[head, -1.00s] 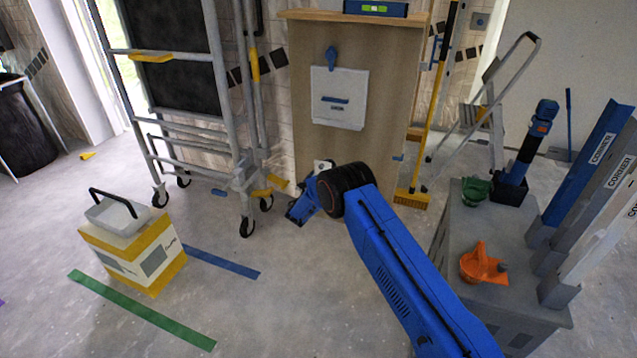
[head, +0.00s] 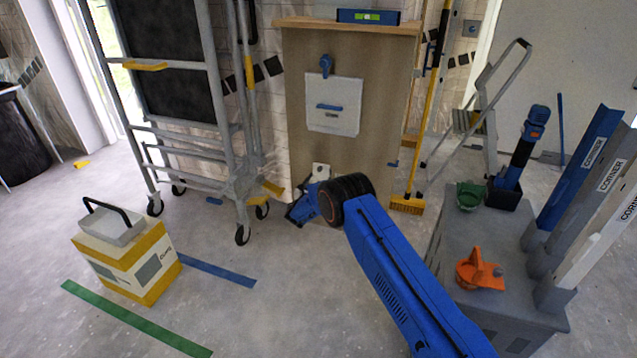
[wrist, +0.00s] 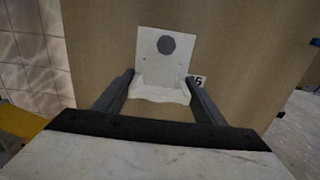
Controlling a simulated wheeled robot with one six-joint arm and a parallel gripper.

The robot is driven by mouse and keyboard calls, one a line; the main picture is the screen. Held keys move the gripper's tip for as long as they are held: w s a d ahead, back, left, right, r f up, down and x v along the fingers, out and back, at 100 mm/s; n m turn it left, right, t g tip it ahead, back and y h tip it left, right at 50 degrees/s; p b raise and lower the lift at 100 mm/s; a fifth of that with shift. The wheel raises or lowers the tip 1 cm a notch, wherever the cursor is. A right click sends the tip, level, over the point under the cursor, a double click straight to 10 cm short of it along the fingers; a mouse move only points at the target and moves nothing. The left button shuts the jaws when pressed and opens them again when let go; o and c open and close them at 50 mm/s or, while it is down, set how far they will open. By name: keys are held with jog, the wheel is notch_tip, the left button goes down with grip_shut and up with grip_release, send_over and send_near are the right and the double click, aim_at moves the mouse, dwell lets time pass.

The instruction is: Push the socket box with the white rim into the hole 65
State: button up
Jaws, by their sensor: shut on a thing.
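In the wrist view, a white piece with an upright square plate and a round grey disc is in front of the wooden panel; I take it for the socket box with the white rim (wrist: 151,62). My gripper (wrist: 160,92) is shut on its lower white part. The plate looks close to the panel; whether it touches is unclear. A small label (wrist: 199,80) ending in 5 shows just right of it, partly covered. No open hole shows. In the head view, my gripper (head: 304,203) is low at the panel, with the white plate (head: 321,171) above it.
The wooden panel (head: 388,125) carries a white hatch (head: 334,106) and a blue level (head: 368,16) on top. A scaffold (head: 238,150) stands left, a broom (head: 407,205) right. A grey cabinet (head: 455,245) with an orange tool stands at right.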

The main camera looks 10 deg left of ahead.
aim_at(321, 177)
jog(key=shift+w+d, duration=0.25)
jog(key=shift+w, duration=1)
jog(key=shift+w+d, duration=0.2)
jog(key=shift+w, duration=1.05)
dwell(1.1)
dwell(0.4)
jog(key=o, duration=1.7)
jog(key=shift+o, duration=0.2)
